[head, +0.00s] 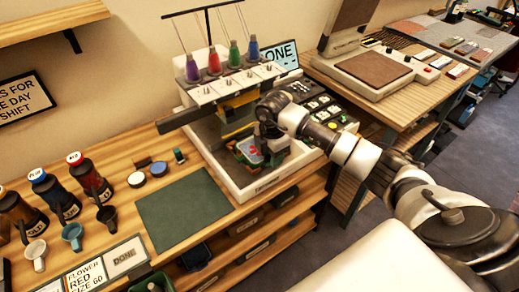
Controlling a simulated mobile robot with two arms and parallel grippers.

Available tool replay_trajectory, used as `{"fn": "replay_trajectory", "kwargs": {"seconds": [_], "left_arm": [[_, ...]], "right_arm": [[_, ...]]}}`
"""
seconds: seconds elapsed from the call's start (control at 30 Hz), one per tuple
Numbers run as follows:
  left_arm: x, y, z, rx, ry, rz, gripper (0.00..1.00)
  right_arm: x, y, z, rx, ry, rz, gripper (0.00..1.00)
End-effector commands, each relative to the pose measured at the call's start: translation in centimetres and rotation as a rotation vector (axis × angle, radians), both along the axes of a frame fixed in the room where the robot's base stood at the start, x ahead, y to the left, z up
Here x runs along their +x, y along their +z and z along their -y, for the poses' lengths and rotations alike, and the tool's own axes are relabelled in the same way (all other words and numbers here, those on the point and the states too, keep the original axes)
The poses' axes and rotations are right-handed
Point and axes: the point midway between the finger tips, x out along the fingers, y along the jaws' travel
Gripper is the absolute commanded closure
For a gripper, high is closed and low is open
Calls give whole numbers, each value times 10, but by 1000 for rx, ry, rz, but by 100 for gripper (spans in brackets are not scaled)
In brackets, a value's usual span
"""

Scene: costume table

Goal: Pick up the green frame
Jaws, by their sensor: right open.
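The green frame (242,157) is small in the head view. It lies in the white embroidery machine (238,185), low in its tray below the needle heads, with a light patch and a red mark inside it. My right gripper (268,146) points down over the frame's right part and hides some of it. It is open; I cannot tell whether its fingers touch the frame. My left gripper is not in view.
Thread spools (235,55) and the machine's needle bar stand close behind my right gripper. A button panel (322,106) is to its right. A dark green mat (184,211) lies bare on the wooden table. Bottles (88,178) and cups stand at the left.

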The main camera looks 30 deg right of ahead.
Motion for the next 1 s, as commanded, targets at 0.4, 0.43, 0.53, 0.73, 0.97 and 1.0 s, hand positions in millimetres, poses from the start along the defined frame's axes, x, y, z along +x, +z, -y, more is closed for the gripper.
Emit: {"fn": "replay_trajectory", "kwargs": {"seconds": [0.4, 0.43, 0.53, 0.73, 0.97, 1.0], "left_arm": [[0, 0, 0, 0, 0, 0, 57], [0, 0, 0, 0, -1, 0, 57], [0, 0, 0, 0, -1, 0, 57], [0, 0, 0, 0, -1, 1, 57], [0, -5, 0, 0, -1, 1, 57], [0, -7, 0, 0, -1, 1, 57]], "right_arm": [[0, -1, 0, 1, 1, 0, 88], [0, -1, 0, 1, 1, 0, 92], [0, -1, 0, 1, 1, 0, 100], [0, 0, 0, 1, 1, 0, 100], [1, 15, 0, 1, 2, 4, 100], [1, 21, 0, 0, 2, 4, 100]]}}
